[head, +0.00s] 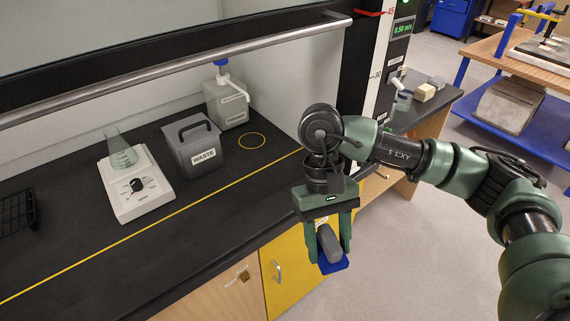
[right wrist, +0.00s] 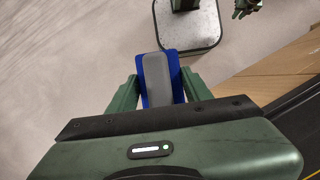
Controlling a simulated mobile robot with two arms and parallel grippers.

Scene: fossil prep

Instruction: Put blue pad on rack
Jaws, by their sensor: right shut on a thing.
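The blue pad (head: 333,267) has a grey block-shaped back. My right gripper (head: 329,240) is shut on it by the grey part and holds it in the air in front of the bench, with the blue face low. In the right wrist view the pad (right wrist: 156,78) sits between the two green fingers. A black slotted rack (head: 16,212) stands on the bench at the far left and is partly cut off by the picture edge. A small green part at the top of the right wrist view looks like my left gripper (right wrist: 246,8); its jaws are too small to read.
A metal bar (head: 180,68) crosses above.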

